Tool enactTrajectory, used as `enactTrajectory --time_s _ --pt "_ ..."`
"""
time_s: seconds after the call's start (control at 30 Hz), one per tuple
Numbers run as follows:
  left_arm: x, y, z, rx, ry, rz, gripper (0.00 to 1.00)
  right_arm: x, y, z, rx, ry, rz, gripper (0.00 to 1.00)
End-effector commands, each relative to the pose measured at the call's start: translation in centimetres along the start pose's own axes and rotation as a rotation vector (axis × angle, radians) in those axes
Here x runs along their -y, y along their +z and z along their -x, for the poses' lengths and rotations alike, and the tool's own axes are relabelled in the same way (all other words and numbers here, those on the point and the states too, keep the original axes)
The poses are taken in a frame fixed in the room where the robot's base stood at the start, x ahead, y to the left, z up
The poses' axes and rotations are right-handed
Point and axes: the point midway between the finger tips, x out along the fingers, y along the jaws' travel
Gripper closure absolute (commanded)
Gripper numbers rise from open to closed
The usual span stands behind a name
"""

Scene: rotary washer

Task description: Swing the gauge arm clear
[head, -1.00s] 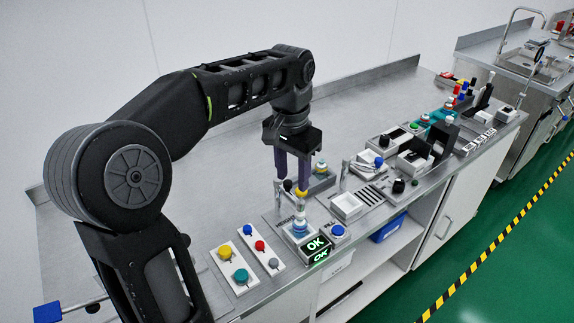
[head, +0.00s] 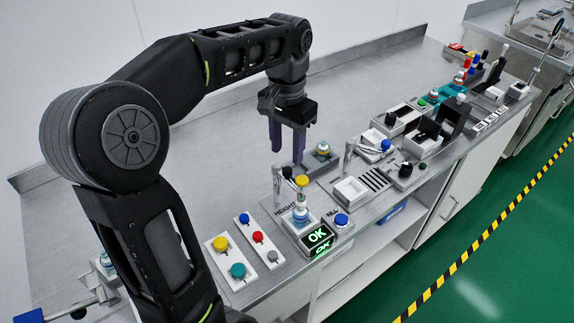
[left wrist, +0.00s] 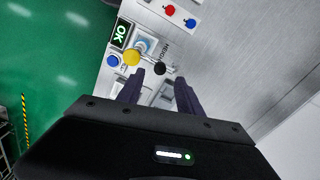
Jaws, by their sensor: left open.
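The height gauge (head: 301,219) stands at the bench's front edge, with a small blue and white stack (head: 300,208) on it. The gauge arm's yellow knob (head: 301,181) appears just above this stack, and a black knob (head: 287,172) is beside it. In the left wrist view the yellow knob (left wrist: 131,56) and black knob (left wrist: 160,67) lie beyond the fingertips. My left gripper (head: 287,156) is open and empty, pointing down above and behind the knobs, apparently apart from them. The arm's link is hard to make out. My right gripper is out of view.
A lit OK display (head: 317,236) and a blue button (head: 341,219) adjoin the gauge. Button plates (head: 262,241) lie to the left. A white tray (head: 350,190) and several small fixtures line the bench rightward. The bench behind is bare.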

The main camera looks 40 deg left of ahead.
Motion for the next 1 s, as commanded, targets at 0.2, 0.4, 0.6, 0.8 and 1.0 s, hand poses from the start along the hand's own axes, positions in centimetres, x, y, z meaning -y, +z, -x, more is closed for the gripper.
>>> enactTrajectory --time_s 0.2,0.4,0.6,0.8,1.0 --pt "0.0 0.1 -3.5 0.004 0.001 0.001 0.57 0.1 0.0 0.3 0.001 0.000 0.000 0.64" --pt "0.0 0.0 -5.3 0.002 0.000 0.001 0.57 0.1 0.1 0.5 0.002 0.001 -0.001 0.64" --pt "0.0 0.0 -5.5 0.000 0.000 0.001 0.57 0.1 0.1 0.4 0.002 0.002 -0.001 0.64" --pt "0.0 0.0 -5.5 0.000 0.000 0.001 0.67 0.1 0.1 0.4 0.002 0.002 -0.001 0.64" --pt "0.0 0.0 -5.5 0.000 0.000 0.001 0.83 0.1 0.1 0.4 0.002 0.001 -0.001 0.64"
